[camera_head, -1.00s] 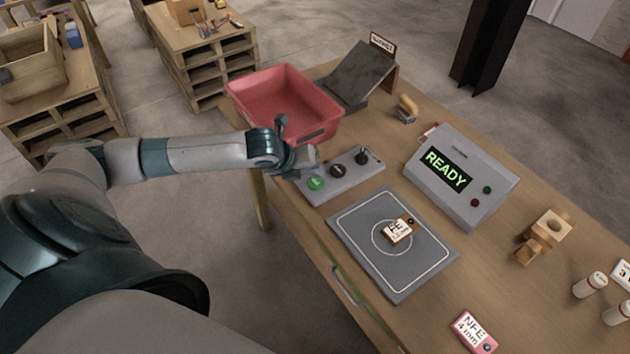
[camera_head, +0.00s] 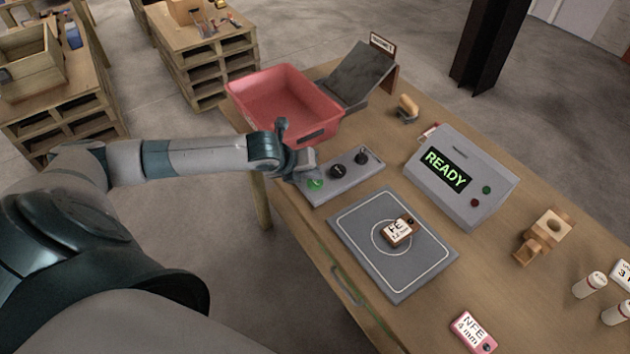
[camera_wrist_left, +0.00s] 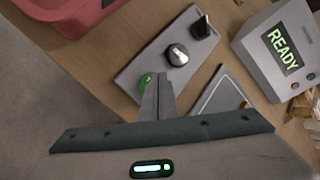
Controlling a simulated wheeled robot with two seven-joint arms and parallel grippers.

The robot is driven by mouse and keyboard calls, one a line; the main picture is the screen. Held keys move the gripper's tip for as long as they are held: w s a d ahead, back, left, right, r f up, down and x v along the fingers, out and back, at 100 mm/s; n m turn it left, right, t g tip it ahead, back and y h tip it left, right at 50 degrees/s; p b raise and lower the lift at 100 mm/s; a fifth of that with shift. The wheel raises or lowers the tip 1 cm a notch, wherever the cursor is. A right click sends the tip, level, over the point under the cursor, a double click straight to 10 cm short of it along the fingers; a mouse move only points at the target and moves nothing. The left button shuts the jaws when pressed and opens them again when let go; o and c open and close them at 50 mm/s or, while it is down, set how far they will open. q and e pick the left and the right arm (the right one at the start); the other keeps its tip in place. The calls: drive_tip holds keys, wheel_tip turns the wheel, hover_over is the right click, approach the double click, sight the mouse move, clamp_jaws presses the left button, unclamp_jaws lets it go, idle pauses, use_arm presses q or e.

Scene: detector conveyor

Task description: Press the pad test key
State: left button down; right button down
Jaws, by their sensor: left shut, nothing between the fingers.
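My left gripper (camera_head: 312,171) is shut and empty, over the panel's left end at the green key. In the left wrist view its fingers (camera_wrist_left: 160,95) partly cover the green key (camera_wrist_left: 147,80); I cannot tell whether they touch it. A grey pad (camera_head: 362,250) with a white outline lies in front of the panel, bearing a small brown labelled block (camera_head: 398,233). My right gripper is not in view.
A grey box (camera_head: 486,182) with a lit READY display stands right of the panel. A red bin (camera_head: 262,98) and a dark sloped ramp (camera_head: 362,75) stand behind. A wooden holder (camera_head: 543,237), white bottles (camera_head: 590,285) and a pink labelled block (camera_head: 473,331) are at right.

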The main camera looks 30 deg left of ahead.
sight(313, 183)
use_arm(q)
drive_tip(key=shift+f, duration=0.45)
idle(0.7)
drive_tip(key=shift+r, duration=0.1)
drive_tip(key=shift+r+p, duration=0.75)
drive_tip(key=shift+p, duration=0.2)
wheel_tip(313, 183, up, 5)
drive_tip(key=p, duration=0.5)
idle(0.9)
